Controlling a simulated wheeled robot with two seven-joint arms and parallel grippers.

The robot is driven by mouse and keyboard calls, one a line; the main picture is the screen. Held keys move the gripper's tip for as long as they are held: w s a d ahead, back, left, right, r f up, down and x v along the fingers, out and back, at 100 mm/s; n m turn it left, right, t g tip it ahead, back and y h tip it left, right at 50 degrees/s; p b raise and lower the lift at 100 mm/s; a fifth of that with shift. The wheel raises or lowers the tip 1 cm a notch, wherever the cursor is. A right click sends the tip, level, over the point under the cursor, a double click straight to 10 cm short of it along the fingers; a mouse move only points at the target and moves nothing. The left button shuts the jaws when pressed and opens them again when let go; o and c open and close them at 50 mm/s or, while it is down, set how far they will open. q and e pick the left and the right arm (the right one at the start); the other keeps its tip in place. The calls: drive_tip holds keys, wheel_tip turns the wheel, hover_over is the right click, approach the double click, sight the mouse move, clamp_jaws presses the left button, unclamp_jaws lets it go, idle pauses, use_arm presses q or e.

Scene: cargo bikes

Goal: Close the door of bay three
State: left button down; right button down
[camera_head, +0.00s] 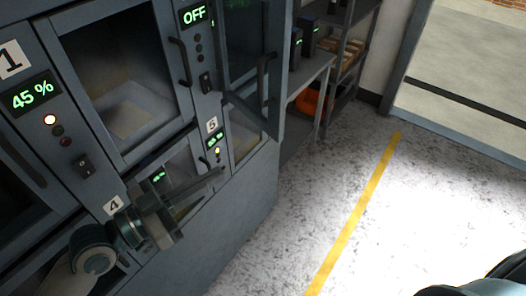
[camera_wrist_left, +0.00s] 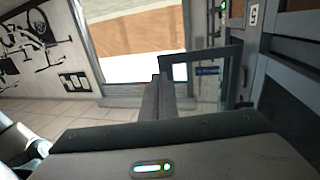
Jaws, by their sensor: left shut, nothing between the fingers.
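A grey cabinet has several glass-fronted bays with number labels; 1, 4 and 5 are readable in the head view. The rightmost upper door (camera_head: 252,112), presumably bay three, stands partly swung out from the cabinet front; its number does not show. Its dark handle (camera_head: 264,78) is upright. My left gripper (camera_head: 218,177) is shut and empty, in front of the lower row, below and left of that door's lower edge. In the left wrist view, the gripper (camera_wrist_left: 157,85) points towards a dark door frame (camera_wrist_left: 205,54) projecting from the cabinet; contact cannot be told. My right gripper is not in view.
Beyond the cabinet stands a grey shelf rack (camera_head: 345,50) with an orange item (camera_head: 310,101) low down. Speckled floor with a yellow line (camera_head: 355,215) is clear to the right. A wide doorway (camera_head: 465,70) lies at the back right.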

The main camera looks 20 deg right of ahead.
sight(277, 139)
use_arm(q)
drive_tip(key=shift+s+d+r, duration=0.1)
drive_tip(key=shift+d+r, duration=0.05)
drive_tip(key=shift+r, duration=0.05)
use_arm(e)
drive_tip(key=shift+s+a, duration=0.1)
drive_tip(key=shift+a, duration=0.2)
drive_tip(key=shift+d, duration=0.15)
